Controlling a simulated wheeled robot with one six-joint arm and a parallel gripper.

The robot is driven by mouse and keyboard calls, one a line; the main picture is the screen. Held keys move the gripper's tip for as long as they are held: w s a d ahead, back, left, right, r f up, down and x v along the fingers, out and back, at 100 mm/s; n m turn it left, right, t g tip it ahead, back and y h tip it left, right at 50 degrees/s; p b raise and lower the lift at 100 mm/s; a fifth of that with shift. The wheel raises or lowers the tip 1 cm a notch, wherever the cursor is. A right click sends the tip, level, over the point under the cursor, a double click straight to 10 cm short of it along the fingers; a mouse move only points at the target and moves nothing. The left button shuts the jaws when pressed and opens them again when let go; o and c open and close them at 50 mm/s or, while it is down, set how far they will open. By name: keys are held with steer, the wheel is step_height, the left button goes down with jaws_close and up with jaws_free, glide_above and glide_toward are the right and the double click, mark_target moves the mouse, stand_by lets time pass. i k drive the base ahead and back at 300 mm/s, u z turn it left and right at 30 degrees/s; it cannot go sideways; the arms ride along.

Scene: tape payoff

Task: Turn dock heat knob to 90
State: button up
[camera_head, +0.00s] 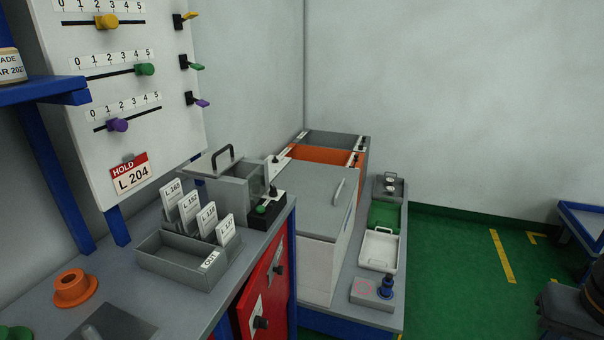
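No knob in view carries a readable "heat" label or a 90 mark, so I cannot tell which one is the dock heat knob. A black box (270,215) beside a grey handled unit has a green button (262,209) and a small dark knob (273,190). A dark blue knob (386,286) stands on a grey plate (364,292) with a faint red marking, at the front of the far bench. Small round knobs (390,183) show on a grey box farther back. Their angles are too small to read. My gripper is not in view.
A white slider panel (140,62) with a red HOLD tag (130,174) stands at left. A grey card tray (183,262) and orange ring (75,288) sit on the near bench. A red cabinet (266,295) is below.

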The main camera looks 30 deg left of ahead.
mark_target(273, 193)
steer(key=u, duration=0.1)
steer(key=i, duration=0.6)
steer(key=u, duration=0.9)
steer(key=i, duration=0.5)
steer(key=u, duration=0.6)
